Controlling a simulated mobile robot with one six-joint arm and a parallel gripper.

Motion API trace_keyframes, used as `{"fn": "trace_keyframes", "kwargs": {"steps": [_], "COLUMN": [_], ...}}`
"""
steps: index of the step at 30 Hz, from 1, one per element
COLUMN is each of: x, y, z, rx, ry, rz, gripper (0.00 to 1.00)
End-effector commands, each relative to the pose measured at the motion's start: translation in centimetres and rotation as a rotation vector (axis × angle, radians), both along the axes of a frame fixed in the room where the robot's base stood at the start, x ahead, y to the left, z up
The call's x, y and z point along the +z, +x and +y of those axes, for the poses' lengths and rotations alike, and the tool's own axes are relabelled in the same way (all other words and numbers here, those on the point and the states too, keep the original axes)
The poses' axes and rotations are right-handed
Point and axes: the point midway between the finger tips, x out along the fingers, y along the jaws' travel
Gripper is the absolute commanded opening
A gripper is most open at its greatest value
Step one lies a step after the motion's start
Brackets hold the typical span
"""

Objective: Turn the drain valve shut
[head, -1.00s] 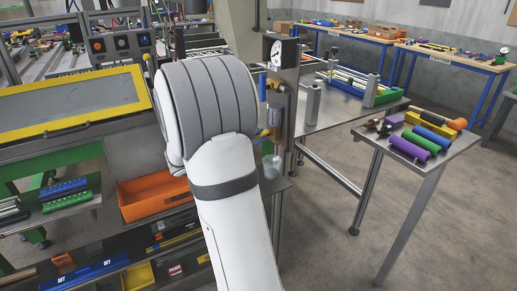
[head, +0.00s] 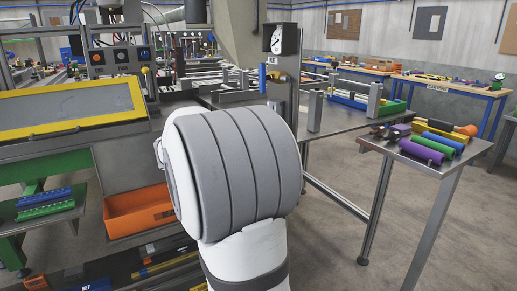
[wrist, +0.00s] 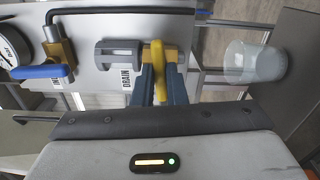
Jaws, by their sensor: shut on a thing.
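The drain valve's yellow lever (wrist: 158,72) is between the two blue-grey fingers of my gripper (wrist: 161,80) in the wrist view. The gripper is shut on it. A "DRAIN" label (wrist: 126,78) is on the panel just below that fitting. The fingers cover part of the valve body. In the head view my arm hides the drain valve and gripper.
A blue-handled valve (wrist: 42,71) and a pressure gauge (wrist: 12,48) are at the left in the wrist view. A clear cup (wrist: 252,62) is at the right. The head view shows a steel bench (head: 345,115), an orange bin (head: 138,211) and a side table with colored rollers (head: 421,152).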

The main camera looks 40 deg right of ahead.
Motion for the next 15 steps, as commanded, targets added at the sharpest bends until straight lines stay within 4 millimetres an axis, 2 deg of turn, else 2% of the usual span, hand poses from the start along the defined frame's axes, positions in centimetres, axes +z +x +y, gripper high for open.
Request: {"fn": "trace_keyframes", "kwargs": {"steps": [1,2,7,15], "x": [-1.4,-1.1,-0.5,-0.3], "y": [-0.1,-0.1,-0.1,0.0], "z": [0.0,0.0,0.0,0.2], "rx": [-0.004,-0.004,-0.004,-0.002], "ry": [0.003,0.001,0.001,-0.003], "rz": [-0.028,-0.037,-0.03,-0.032], "gripper": [0.0,0.13,0.27,0.28]}}
